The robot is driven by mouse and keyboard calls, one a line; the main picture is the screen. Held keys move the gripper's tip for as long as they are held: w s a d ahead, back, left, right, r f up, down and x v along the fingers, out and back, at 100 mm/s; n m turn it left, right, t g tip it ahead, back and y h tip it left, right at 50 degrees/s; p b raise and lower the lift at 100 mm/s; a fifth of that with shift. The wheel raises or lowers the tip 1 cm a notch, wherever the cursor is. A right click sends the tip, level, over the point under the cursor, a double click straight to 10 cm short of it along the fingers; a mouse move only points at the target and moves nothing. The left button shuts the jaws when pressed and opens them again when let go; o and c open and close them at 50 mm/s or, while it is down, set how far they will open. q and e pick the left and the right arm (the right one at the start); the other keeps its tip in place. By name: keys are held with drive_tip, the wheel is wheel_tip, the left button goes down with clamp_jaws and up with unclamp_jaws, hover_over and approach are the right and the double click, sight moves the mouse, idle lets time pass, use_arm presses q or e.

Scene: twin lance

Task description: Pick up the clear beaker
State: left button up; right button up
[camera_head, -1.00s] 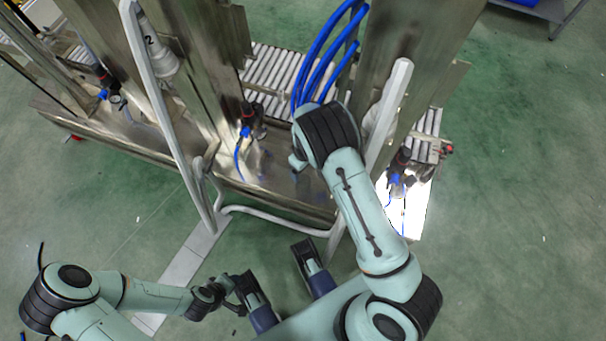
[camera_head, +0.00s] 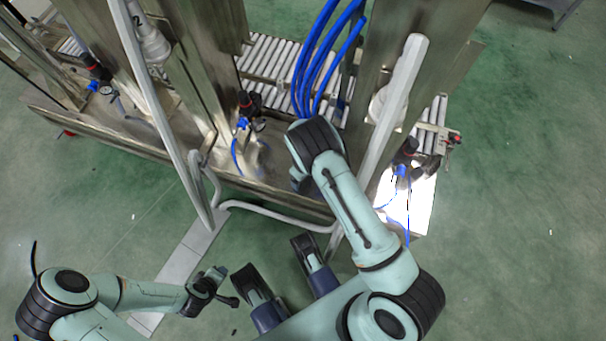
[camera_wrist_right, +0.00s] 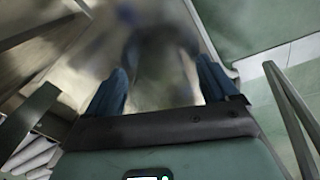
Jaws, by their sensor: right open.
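I cannot make out a clear beaker for certain in either view. In the right wrist view my right gripper (camera_wrist_right: 162,78) is open, its two blue fingers wide apart with nothing visibly clamped. Past the fingers lies a shiny, blurred metal surface with a grey smudge that may be a reflection. In the head view the right gripper is hidden behind my right arm, which reaches over the metal machine. My left gripper (camera_head: 225,287) is low at the left, over the green floor and away from the machine; its jaw opening is too small to judge.
The steel machine bench (camera_head: 285,195) has tall metal panels, a roller conveyor (camera_head: 270,62) and blue hoses (camera_head: 318,65). Pale posts and a bent grey rail (camera_head: 270,216) stand along its front edge. Open green floor (camera_head: 530,200) lies at the right.

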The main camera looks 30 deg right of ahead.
drive_tip(key=c, duration=1.1)
drive_tip(key=shift+o, duration=0.2)
drive_tip(key=shift+r, duration=0.1)
